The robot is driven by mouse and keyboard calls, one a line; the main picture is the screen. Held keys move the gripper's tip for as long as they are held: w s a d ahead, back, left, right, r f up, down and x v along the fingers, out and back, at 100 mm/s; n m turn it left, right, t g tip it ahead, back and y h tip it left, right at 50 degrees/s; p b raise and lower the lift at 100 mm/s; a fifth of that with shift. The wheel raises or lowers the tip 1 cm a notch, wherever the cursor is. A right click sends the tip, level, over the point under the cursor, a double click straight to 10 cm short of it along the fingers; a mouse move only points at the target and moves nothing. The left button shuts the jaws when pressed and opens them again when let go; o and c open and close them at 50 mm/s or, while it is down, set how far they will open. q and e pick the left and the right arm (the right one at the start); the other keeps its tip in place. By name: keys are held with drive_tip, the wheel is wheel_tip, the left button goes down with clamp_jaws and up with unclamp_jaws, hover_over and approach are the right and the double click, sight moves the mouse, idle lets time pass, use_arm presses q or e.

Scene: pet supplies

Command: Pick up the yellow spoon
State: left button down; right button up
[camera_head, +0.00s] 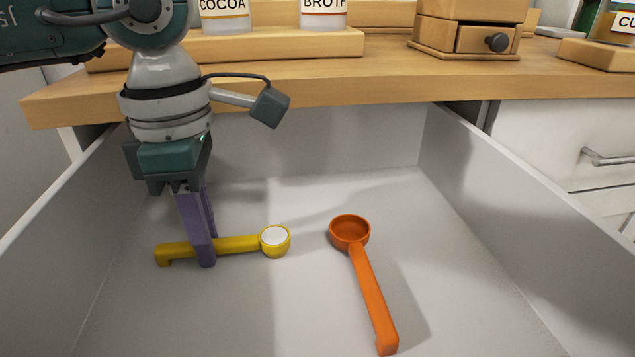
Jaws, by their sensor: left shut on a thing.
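The yellow spoon (235,244) lies across the left part of an open white drawer. Its round bowl end, with a pale white face, points right, and its hooked handle end points left. My left gripper (203,262) reaches down into the drawer from above. Its purple fingers are shut on the spoon's handle, left of the bowl. I cannot tell whether the spoon touches the drawer floor. My right gripper is not in view.
An orange scoop (370,290) lies in the drawer to the right of the yellow spoon. The drawer's right wall (520,210) bounds the space. A wooden counter (370,82) overhangs the back, with jars labelled COCOA (225,12) and BROTH (323,12) and a small wooden drawer box (463,38).

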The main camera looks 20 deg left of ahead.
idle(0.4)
use_arm(q)
drive_tip(key=s+d+r+m+p, duration=0.2)
drive_tip(key=r+m+p, duration=0.6)
drive_tip(key=r+p, duration=1.5)
drive_tip(key=s+d+r+m+p, duration=0.1)
drive_tip(key=r+m+p, duration=0.7)
drive_tip(key=r+p, duration=1.5)
drive_tip(key=s+d+r+m+p, duration=0.2)
drive_tip(key=r+m+p, duration=0.6)
drive_tip(key=r+p, duration=1.6)
wheel_tip(320, 180, up, 15)
drive_tip(key=shift+s+d+f, duration=0.1)
drive_tip(key=shift+s+d, duration=0.2)
drive_tip(key=shift+s, duration=0.75)
